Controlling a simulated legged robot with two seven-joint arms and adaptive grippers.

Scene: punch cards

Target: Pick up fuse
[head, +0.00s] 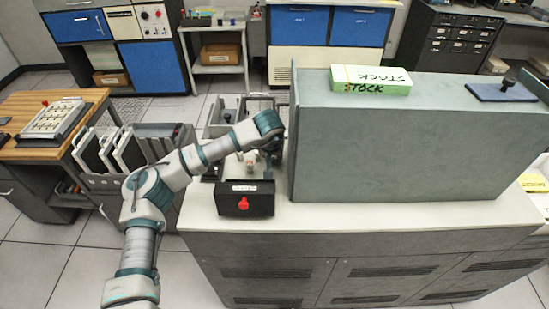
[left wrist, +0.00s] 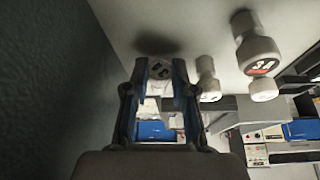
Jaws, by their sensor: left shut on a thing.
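My left gripper (head: 268,158) is low over the cabinet top, close to the left side of the large grey-green housing. In the left wrist view its two blue-edged fingers (left wrist: 160,92) are closed on a small pale fuse (left wrist: 160,68) with dark marking. The fuse's far end is close to the pale surface, and I cannot tell whether it touches. Two other grey-white fuses stand beside it: one nearer (left wrist: 208,80) and a larger one with a red and dark label (left wrist: 258,52). In the head view small pale and red pieces (head: 250,164) show beside the gripper. My right gripper is in neither view.
A black box with a red knob (head: 245,204) stands at the cabinet's front edge. The tall grey-green housing (head: 400,145) blocks the right side and carries a green STOCK box (head: 371,80). A rack of panels (head: 128,150) stands at left.

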